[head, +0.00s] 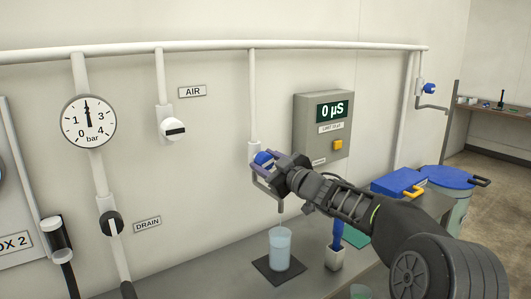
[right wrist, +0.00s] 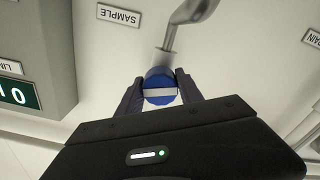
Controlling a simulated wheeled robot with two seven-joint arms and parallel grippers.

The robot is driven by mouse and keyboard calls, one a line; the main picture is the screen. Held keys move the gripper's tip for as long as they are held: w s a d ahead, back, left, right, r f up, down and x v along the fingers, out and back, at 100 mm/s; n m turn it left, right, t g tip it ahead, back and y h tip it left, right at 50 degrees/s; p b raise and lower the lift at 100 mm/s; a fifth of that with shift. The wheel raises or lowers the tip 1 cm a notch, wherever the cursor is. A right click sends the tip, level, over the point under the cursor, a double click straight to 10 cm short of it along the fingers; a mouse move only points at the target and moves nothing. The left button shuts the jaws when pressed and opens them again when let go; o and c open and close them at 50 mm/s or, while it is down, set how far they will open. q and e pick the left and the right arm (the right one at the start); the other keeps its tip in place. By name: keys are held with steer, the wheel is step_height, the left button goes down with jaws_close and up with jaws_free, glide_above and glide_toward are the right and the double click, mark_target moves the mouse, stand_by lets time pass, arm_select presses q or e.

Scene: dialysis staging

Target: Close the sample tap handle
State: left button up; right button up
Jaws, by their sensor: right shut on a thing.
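The sample tap handle (head: 263,158) is a round blue knob on a white pipe on the wall. It also shows in the right wrist view (right wrist: 160,82), with a pale bar lying across its face, level in that picture. My right gripper (head: 262,172) is at the knob, and in the right wrist view its two dark fingers (right wrist: 160,92) sit on either side of it, shut on it. The tap's metal spout (right wrist: 190,12) shows beyond the knob. My left gripper is not in view.
A beaker of pale blue liquid (head: 280,250) stands on a dark mat (head: 262,266) below the tap. A meter box (head: 308,125) reading 0 µS hangs to the right.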

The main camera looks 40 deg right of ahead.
steer(key=m+p, duration=0.2)
steer(key=shift+r+p, duration=0.2)
steer(key=shift+p, duration=0.1)
steer(key=shift+f+m+p, duration=0.1)
steer(key=shift+m+p, duration=0.55)
steer(key=shift+m, duration=0.15)
steer(key=shift+f, duration=0.1)
steer(key=o, duration=1.4)
steer(key=s+b, duration=0.1)
steer(key=s, duration=0.7)
steer(key=shift+a, duration=0.15)
steer(key=shift+w, duration=0.1)
steer(key=shift+f, duration=0.1)
